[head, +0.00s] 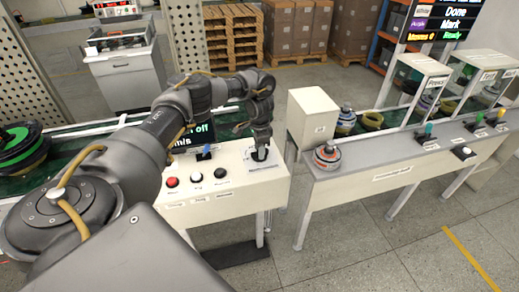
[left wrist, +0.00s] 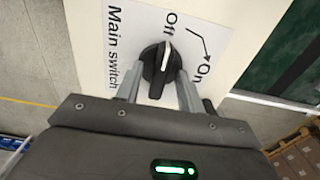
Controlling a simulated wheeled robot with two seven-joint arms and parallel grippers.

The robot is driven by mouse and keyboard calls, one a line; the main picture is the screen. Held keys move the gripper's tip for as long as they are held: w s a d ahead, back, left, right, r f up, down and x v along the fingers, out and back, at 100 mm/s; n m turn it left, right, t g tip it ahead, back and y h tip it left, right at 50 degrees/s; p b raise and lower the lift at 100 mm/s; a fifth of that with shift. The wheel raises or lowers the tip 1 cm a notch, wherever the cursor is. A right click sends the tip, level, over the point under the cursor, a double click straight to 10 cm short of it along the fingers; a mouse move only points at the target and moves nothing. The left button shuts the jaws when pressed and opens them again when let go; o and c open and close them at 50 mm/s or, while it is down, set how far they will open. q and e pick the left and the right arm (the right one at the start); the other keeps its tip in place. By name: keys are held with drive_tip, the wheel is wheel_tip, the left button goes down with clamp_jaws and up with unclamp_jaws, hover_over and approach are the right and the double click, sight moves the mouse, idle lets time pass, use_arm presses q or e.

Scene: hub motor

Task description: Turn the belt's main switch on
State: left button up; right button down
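The main switch (left wrist: 158,66) is a round black knob with a raised grip bar on a white plate printed "Main switch", "Off" and "On". The white mark on the bar points to "Off". My left gripper (left wrist: 157,82) is at the knob, with one finger on each side of the grip bar. Gaps show between fingers and bar, so it looks open. In the head view my left gripper (head: 261,145) reaches down to the right end of the white control panel (head: 225,187) and mostly hides the knob. My right gripper is not in view.
A dark display reading "off" stands behind my arm. A grey bench (head: 375,165) with a white box (head: 312,117) stands to the right.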

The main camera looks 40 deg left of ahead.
use_arm(q)
drive_tip(key=shift+f, duration=0.2)
clamp_jaws()
